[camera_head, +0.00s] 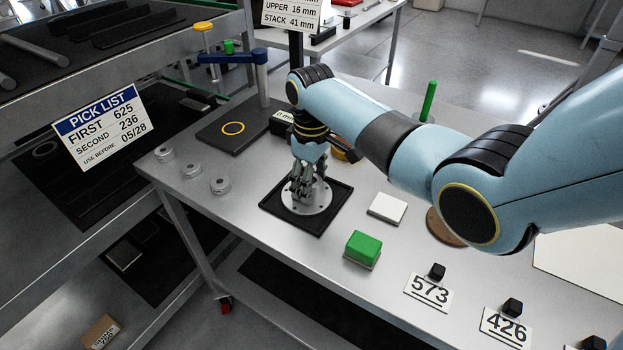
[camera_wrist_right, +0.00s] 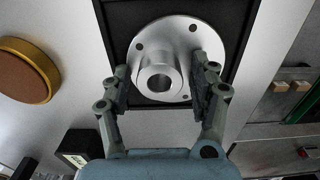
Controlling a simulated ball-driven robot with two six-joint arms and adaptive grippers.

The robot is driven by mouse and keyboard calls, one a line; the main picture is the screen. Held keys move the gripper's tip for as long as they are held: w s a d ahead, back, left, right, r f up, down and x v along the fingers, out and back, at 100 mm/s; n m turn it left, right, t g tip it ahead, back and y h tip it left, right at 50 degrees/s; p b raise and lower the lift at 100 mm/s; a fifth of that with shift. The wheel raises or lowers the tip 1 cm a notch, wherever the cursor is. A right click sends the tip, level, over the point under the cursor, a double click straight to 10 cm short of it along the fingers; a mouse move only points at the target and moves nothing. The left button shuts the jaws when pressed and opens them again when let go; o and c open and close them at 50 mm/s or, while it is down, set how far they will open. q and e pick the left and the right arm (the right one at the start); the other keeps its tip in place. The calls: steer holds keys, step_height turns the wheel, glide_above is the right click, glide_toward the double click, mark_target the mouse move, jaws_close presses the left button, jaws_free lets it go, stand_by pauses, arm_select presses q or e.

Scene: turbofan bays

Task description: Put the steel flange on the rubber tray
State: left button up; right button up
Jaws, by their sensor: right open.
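The steel flange (camera_head: 313,198) is a silver disc with bolt holes and a raised hub. It lies on the black rubber tray (camera_head: 273,205) on the bench, within the tray's rim. In the right wrist view the flange (camera_wrist_right: 147,38) shows its hub and bore, with the dark tray (camera_wrist_right: 243,22) around it. My right gripper (camera_head: 301,190) is just above the flange. In the right wrist view its fingers (camera_wrist_right: 160,85) are spread on both sides of the hub, apart from it. My left gripper is not in view.
A green block (camera_head: 361,248) and a white block (camera_head: 387,208) lie right of the tray. Several small grey cylinders (camera_head: 191,170) stand to its left. A dark mat with a yellow ring (camera_head: 233,128) lies behind. Number cards (camera_head: 429,290) stand near the front edge.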

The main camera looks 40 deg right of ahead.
steer(key=shift+r, duration=0.1)
step_height(320, 180, up, 12)
stand_by(0.4)
stand_by(0.4)
